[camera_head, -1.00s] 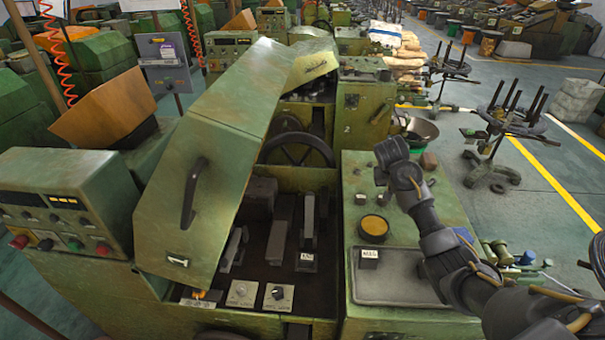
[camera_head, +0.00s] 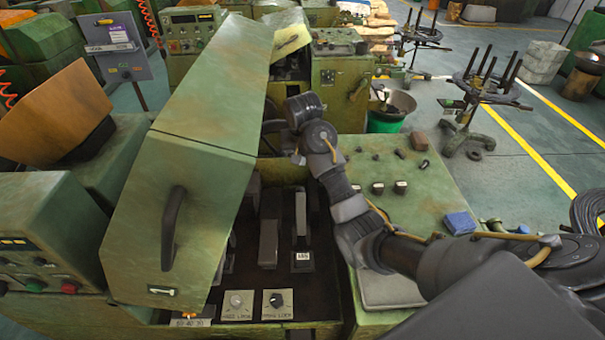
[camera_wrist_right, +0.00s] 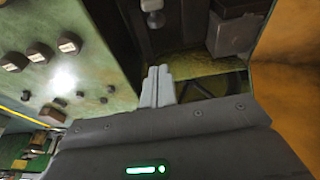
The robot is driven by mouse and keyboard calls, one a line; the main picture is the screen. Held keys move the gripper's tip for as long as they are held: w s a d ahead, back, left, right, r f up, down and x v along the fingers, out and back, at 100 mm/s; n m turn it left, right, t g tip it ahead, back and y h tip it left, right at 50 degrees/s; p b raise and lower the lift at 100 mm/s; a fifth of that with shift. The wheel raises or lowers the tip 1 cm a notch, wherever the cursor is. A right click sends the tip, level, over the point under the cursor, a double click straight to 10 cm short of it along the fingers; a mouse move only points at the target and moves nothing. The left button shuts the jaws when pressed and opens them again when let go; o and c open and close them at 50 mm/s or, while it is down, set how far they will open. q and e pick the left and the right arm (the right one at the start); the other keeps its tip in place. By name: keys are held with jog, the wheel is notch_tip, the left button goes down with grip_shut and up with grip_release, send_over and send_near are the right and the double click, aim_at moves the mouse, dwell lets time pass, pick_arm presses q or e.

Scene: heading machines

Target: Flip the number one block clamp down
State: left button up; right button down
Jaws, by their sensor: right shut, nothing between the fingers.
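The open machine bay holds upright grey clamp blocks: one in the middle (camera_head: 268,240) and one at the right (camera_head: 301,225) with a small white label at its foot. Another at the left is partly hidden by the raised green cover (camera_head: 195,180). I cannot tell which is number one; the label is too small to read. My right arm reaches over the bay's right edge, its wrist above and behind the blocks. The right gripper (camera_wrist_right: 158,85) is shut and empty in the right wrist view, above the bay, apart from any clamp. My left gripper is not in view.
The cover, with a black handle (camera_head: 171,228), bounds the bay's left side. Two knob plates (camera_head: 238,304) lie at the bay's front. A green panel (camera_head: 425,180) with several small knobs and a blue block (camera_head: 460,222) is at the right. Open floor lies beyond.

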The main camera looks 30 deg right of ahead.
pick_arm(q)
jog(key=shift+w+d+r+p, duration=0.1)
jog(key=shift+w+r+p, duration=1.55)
jog(key=shift+p, duration=0.2)
pick_arm(e)
notch_tip(320, 180, down, 10)
jog(key=shift+w+a+f, duration=0.2)
jog(key=shift+w, duration=0.2)
